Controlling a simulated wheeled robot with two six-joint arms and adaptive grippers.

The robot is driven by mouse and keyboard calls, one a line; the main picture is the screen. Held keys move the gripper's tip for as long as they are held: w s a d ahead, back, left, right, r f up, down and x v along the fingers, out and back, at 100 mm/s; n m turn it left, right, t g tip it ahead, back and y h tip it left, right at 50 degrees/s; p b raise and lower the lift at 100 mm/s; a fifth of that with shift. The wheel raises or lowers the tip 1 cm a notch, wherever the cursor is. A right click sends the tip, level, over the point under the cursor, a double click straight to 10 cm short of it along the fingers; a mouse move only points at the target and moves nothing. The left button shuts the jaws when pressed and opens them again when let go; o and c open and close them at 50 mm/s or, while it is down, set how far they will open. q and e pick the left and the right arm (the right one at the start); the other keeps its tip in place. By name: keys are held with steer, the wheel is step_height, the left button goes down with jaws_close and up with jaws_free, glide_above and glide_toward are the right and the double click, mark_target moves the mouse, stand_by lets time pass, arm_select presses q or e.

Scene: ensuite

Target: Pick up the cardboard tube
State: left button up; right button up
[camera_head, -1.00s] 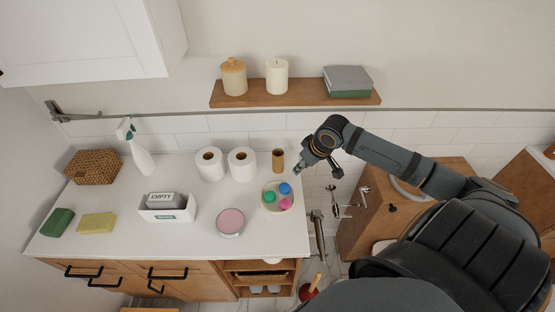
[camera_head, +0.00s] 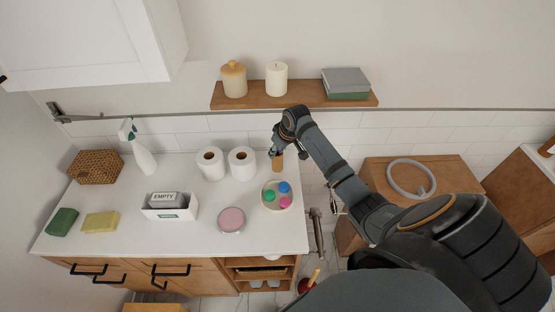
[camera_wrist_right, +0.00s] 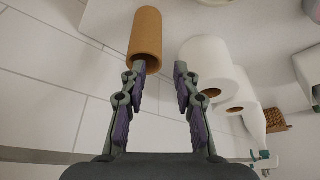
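The brown cardboard tube (camera_head: 278,163) stands upright on the white counter, right of two toilet paper rolls. My right gripper (camera_head: 277,152) is at the tube's upper end and partly covers it. In the right wrist view the tube (camera_wrist_right: 146,35) lies ahead of the left finger, and its open end is close to that fingertip. The right gripper (camera_wrist_right: 159,68) is open, with nothing between its fingers. My left gripper is not in view.
Toilet paper rolls (camera_head: 242,163) stand close left of the tube. A round tray (camera_head: 270,207) with coloured items sits in front of it. A wooden shelf (camera_head: 300,101) with candles and books is above. The counter's right edge (camera_head: 304,200) is near.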

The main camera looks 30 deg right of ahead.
steer(key=shift+x, duration=1.45)
steer(key=shift+r, duration=0.1)
jaws_close()
steer(key=shift+r, duration=0.1)
steer(key=shift+r+p, duration=0.25)
steer(key=shift+p, duration=0.25)
steer(key=s+r+p, duration=0.1)
steer(key=s+r, duration=1.1)
steer(key=s, duration=0.2)
